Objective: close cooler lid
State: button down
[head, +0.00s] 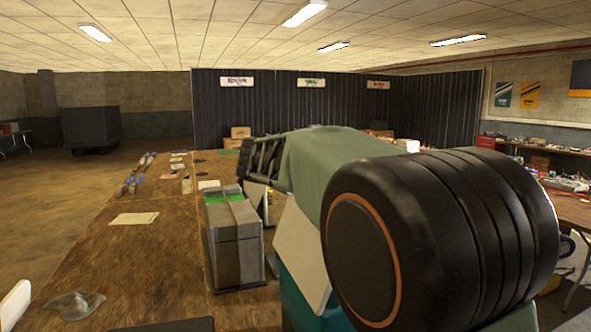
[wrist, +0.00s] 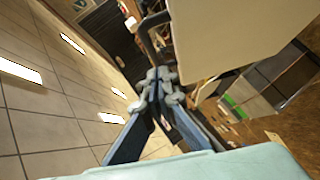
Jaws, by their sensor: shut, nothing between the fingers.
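The cooler has a teal body (head: 292,297), partly hidden behind my arm in the head view. Its pale lid (head: 303,262) is raised and tilted. In the wrist view the lid (wrist: 225,35) is a large pale panel at the upper right, with a dark bent bar beside its left edge. My gripper (wrist: 158,80) is shut and empty, its fingertips meeting just left of and below the lid panel in that picture. I cannot tell whether they touch it. In the head view the gripper (head: 262,158) shows dark at the far end of my arm, beyond the lid.
A grey box with a green top (head: 235,240) stands on the wooden table (head: 130,265), left of the cooler. Papers, small tools and a crumpled cloth (head: 75,304) lie on the table. Open floor lies at left. A cluttered bench (head: 565,210) stands at right.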

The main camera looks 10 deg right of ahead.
jog(key=w+d+f+m+g+y+p, duration=0.1)
jog(key=w+d+f+p, duration=0.15)
jog(key=d, duration=0.45)
jog(key=w+d+f+m+y+p, duration=0.1)
jog(key=d+f, duration=0.2)
jog(key=d, duration=0.5)
jog(key=w+d+f+b, duration=0.1)
jog(key=d+f+b, duration=0.4)
jog(key=f, duration=0.5)
jog(key=d+f+b, duration=0.5)
jog(key=f+b, duration=0.2)
jog(key=f, duration=0.3)
jog(key=shift+w+d+f, duration=0.25)
jog(key=shift+w+d, duration=0.05)
jog(key=shift+w, duration=0.1)
jog(key=v, duration=1.2)
